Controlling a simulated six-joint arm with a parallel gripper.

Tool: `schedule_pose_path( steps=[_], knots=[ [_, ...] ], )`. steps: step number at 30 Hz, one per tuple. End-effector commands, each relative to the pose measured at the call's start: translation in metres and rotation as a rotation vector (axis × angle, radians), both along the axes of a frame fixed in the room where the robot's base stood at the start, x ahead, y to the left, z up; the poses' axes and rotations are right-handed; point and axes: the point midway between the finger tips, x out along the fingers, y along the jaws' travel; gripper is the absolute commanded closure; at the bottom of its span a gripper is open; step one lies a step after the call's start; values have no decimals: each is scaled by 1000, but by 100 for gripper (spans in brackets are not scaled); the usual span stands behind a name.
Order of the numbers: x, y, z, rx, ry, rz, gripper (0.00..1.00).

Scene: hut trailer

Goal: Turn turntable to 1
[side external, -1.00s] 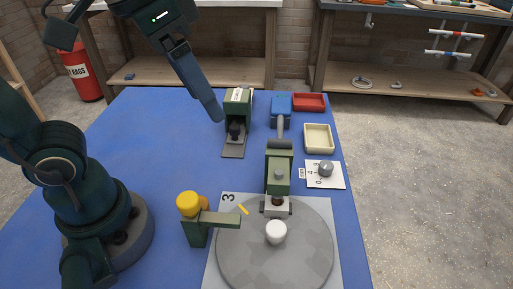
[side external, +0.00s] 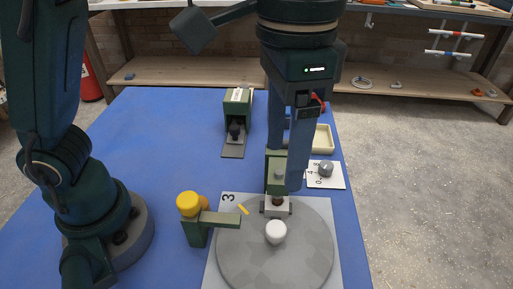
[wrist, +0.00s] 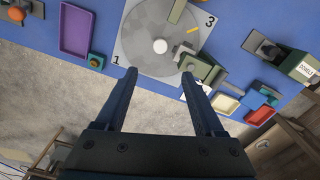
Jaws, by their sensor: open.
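The turntable (side external: 275,265) is a grey disc on a light square plate with a white knob (side external: 276,232) on it. In the wrist view the turntable (wrist: 140,30) and its knob (wrist: 160,46) show from above. A "3" (wrist: 210,20) and a "1" (wrist: 116,59) are printed on the plate. A yellow mark (wrist: 193,30) is at the disc's edge on the side of the 3. My gripper (wrist: 160,74) is open and empty, with its fingers apart. In the side view my gripper (side external: 289,172) hangs near the disc's far side, beside the green press; I see no contact with the knob.
A green press (side external: 276,168) stands at the disc's far edge. A green post with a yellow top (side external: 188,204) reaches an arm over the left edge. A dial plate (side external: 326,172), cream tray (side external: 323,138) and green box (side external: 238,105) stand beyond. A purple tray (wrist: 75,30) shows in the wrist view.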

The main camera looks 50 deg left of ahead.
Motion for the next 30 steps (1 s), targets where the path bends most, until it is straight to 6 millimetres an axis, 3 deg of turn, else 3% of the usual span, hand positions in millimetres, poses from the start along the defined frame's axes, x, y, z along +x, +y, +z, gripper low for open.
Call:
schedule_pose_path(
  steps=[7,18,30],
  knots=[
    [-1,1,-25,1,3,1,30],
    [-1,2,-91,4,5,2,30],
    [-1,1,-138,1,2,1,30]
  ],
)
